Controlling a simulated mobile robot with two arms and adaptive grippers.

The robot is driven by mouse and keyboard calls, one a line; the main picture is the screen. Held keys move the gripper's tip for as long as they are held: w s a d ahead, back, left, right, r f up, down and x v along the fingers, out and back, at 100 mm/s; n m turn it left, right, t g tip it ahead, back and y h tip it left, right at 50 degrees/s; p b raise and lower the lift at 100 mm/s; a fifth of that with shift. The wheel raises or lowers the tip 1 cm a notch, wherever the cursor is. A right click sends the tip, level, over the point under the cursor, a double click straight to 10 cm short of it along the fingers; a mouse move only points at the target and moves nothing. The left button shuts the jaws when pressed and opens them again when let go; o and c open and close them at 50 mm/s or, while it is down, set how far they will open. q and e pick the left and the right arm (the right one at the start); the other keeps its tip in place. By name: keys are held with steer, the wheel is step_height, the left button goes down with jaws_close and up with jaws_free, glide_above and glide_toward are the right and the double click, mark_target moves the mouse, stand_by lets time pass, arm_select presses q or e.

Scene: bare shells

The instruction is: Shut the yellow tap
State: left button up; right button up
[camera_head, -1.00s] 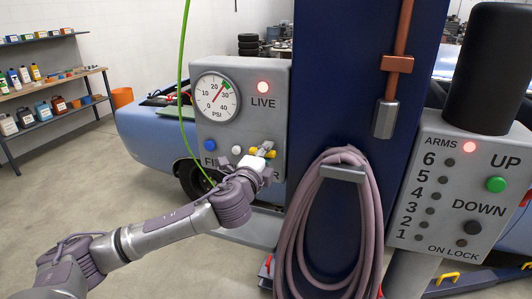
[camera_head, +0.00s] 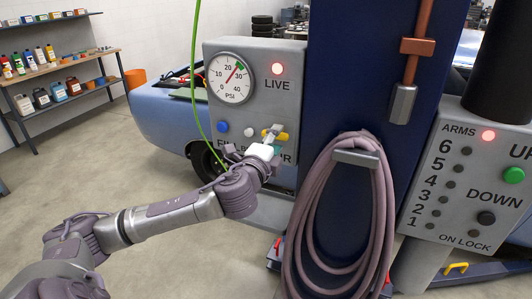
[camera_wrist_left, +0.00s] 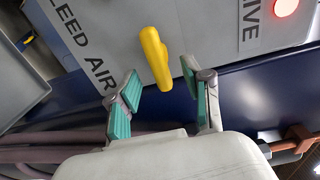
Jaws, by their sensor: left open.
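The yellow tap (camera_head: 283,137) is on the grey panel (camera_head: 212,116), below the LIVE lamp. Its handle looks roughly level in the head view, partly hidden by my gripper. My left gripper (camera_head: 272,138) is right at the tap, on the near side. In the left wrist view the yellow handle (camera_wrist_left: 155,58) stands out from the panel near the words BLEED AIR. The teal fingers of my left gripper (camera_wrist_left: 162,79) are spread apart, one on each side of the handle's near end. Contact cannot be told. My right gripper is not in view.
A pressure gauge (camera_head: 230,78), red LIVE lamp (camera_head: 277,68), blue button (camera_head: 223,127) and white button (camera_head: 249,132) share the panel. A green hose (camera_head: 193,75) hangs left of it. A coiled mauve hose (camera_head: 299,220) hangs on the blue post (camera_head: 345,70) to the right.

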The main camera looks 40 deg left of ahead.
arm_select(q)
steer(key=v, duration=0.9)
steer(key=shift+s, duration=0.15)
steer(key=shift+a, duration=0.1)
